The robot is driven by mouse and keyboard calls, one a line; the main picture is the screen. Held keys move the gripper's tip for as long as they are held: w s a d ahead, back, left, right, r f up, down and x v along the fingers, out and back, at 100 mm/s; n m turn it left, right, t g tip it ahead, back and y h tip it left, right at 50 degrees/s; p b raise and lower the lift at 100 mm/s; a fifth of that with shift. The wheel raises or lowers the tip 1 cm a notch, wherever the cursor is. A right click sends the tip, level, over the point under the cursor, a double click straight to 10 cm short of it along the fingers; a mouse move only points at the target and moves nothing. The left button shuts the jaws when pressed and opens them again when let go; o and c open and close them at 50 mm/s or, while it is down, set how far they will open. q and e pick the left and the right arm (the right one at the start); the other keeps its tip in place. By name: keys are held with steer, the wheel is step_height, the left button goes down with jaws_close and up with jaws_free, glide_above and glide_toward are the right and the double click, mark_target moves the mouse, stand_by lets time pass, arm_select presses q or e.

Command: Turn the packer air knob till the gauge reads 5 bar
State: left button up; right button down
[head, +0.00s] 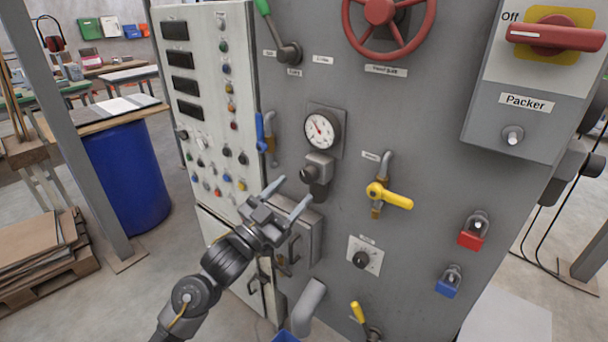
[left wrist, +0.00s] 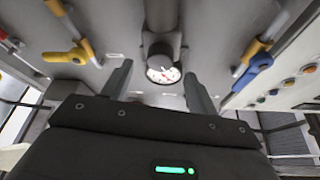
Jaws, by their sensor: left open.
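The round white gauge (head: 321,131) sits on the grey panel; its needle shows, but the numbers are too small to read. A grey regulator body with a dark round knob (head: 307,174) is just below it. My left gripper (head: 291,193) is open and empty, its fingers reaching toward the panel just below and left of the knob, apparently apart from it. In the left wrist view the gauge (left wrist: 163,74) appears between the two open fingers. My right gripper is not in view.
A yellow-handled valve (head: 390,196) is right of the knob and a blue lever (head: 260,132) left of it. A red handwheel (head: 380,12) is above. The Packer switch box (head: 522,105) juts out at upper right. A grey box (head: 301,240) sits below the gripper.

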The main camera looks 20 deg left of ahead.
mark_target(304, 178)
arm_select(q)
steer(key=p+x, duration=0.1)
steer(key=x, duration=0.4)
steer(key=c, duration=1)
steer(key=shift+a+m, duration=0.1)
steer(key=shift+m, duration=0.3)
steer(key=m+g+h, duration=0.1)
steer(key=m, duration=0.2)
steer(key=m+g+h, duration=0.1)
steer(key=m, duration=0.3)
steer(key=shift+a+g, duration=0.15)
steer(key=shift+g, duration=0.25)
steer(key=shift+m+g+h, duration=0.4)
steer(key=shift+m+g, duration=0.4)
steer(key=shift+m, duration=1)
steer(key=shift+r+m, duration=0.1)
steer(key=shift+m, duration=0.2)
